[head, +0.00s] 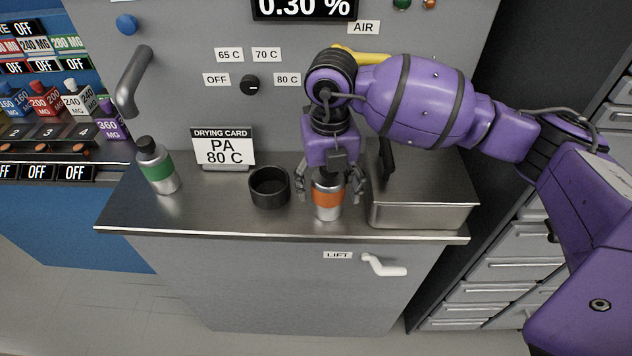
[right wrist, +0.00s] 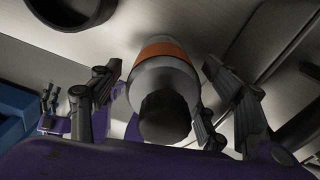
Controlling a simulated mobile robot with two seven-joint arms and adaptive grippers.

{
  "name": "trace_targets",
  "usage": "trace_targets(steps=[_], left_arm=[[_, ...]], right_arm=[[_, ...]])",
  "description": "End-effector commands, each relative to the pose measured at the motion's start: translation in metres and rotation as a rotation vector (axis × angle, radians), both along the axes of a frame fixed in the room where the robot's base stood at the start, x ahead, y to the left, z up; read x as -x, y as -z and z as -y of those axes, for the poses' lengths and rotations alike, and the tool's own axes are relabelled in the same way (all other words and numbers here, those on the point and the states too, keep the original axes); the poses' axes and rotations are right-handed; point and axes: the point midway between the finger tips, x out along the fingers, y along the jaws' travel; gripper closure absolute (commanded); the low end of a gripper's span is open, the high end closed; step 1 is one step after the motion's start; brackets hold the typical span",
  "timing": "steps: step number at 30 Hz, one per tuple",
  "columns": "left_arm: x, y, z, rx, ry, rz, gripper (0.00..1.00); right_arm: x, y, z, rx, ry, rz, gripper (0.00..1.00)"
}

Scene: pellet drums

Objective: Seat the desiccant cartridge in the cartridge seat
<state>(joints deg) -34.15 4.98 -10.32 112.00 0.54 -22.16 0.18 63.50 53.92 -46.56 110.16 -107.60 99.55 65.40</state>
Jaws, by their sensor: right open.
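Two silver canisters with dark caps stand on the grey counter. One has an orange band (head: 327,199) and one a green band (head: 160,171); which is the desiccant cartridge is not marked. A black round cup (head: 269,187), apparently the cartridge seat, stands open and empty between them. My right gripper (head: 331,189) points down over the orange-banded canister, its open fingers on either side. In the right wrist view, the canister's cap (right wrist: 165,116) lies between the fingers, with gaps beside it. What seems to be my left gripper (right wrist: 50,98) shows small at the left there; its opening is unclear.
A steel box (head: 420,213) stands close right of the orange-banded canister. A drying card (head: 223,147) stands behind the cup. A grey handle (head: 133,82) sticks out at the left, and a white lift lever (head: 384,267) is below the counter's front edge.

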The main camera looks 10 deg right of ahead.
Motion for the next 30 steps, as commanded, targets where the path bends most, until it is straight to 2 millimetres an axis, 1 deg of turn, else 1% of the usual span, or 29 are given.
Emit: trace_targets(steps=[3,16,25,28,30], left_arm=[[0.000,0.000,0.000,0.000,0.000,-0.001,0.30],[0.000,0.000,0.000,0.000,0.000,-0.001,0.30],[0.000,0.000,0.000,0.000,0.000,-0.001,0.30],[0.000,0.000,0.000,0.000,0.000,0.000,0.30],[0.000,0.000,0.000,0.000,0.000,0.000,0.30]], right_arm=[[0.000,0.000,0.000,0.000,0.000,-0.001,0.30],[0.001,0.000,0.000,-0.001,-0.001,-0.002,0.86],[0.000,-0.003,0.000,-0.001,-0.001,0.000,0.86],[0.000,-0.009,0.000,-0.002,-0.001,0.001,0.86],[-0.001,-0.017,-0.001,-0.002,-0.001,0.003,0.86]])
